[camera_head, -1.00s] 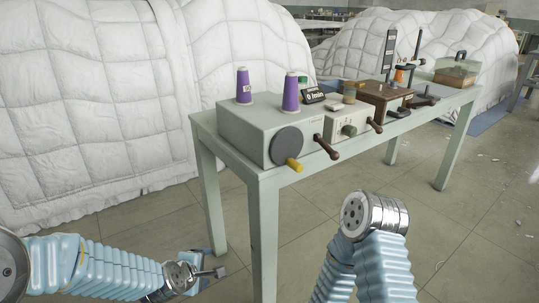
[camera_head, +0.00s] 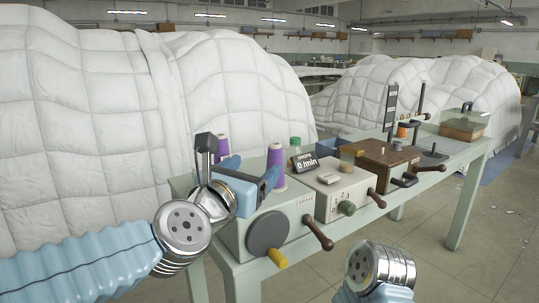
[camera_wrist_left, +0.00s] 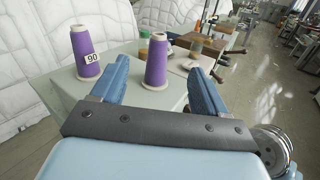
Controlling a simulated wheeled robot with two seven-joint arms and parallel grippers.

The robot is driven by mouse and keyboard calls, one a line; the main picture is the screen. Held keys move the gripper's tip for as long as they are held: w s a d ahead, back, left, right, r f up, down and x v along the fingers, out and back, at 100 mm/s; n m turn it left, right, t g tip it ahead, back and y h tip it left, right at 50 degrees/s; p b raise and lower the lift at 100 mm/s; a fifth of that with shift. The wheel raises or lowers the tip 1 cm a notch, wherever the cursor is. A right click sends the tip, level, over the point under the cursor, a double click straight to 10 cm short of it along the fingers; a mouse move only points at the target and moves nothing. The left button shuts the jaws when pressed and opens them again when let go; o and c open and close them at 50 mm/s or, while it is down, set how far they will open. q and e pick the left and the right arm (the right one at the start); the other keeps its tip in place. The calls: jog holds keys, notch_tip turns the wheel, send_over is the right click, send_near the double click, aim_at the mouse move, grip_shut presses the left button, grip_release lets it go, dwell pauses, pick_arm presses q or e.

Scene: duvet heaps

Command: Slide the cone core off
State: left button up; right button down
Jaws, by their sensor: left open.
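Two purple cones stand upright on a grey-green machine box (camera_head: 290,222): a left cone (camera_head: 222,147) and a right cone (camera_head: 277,163). In the left wrist view the left cone (camera_wrist_left: 86,54) bears a "90" label, and the right cone (camera_wrist_left: 156,62) shows between the fingers. My left gripper (camera_head: 249,172) is open and empty at the box's near left, its fingers pointing toward the cones. I cannot tell whether the fingertips reach around the right cone. My right gripper is out of frame; only its arm shows.
A "0/min" display (camera_head: 304,162), a white box (camera_head: 342,190) and a brown wooden box (camera_head: 388,163) stand farther right on the table (camera_head: 459,190). Knobs and handles stick out at the front. White quilted heaps (camera_head: 90,110) rise behind.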

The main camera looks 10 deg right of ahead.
aim_at(273, 152)
pick_arm(q)
jog(key=p+x, duration=0.1)
jog(key=x, duration=1.1)
jog(key=shift+w+d+p, duration=0.1)
jog(key=shift+w+p, duration=0.1)
jog(key=shift+p, duration=0.2)
jog(key=c, duration=1.1)
jog(key=shift+r+p, duration=1.2)
jog(key=shift+r, duration=0.25)
jog(key=shift+c, duration=0.2)
jog(key=shift+r, duration=2.25)
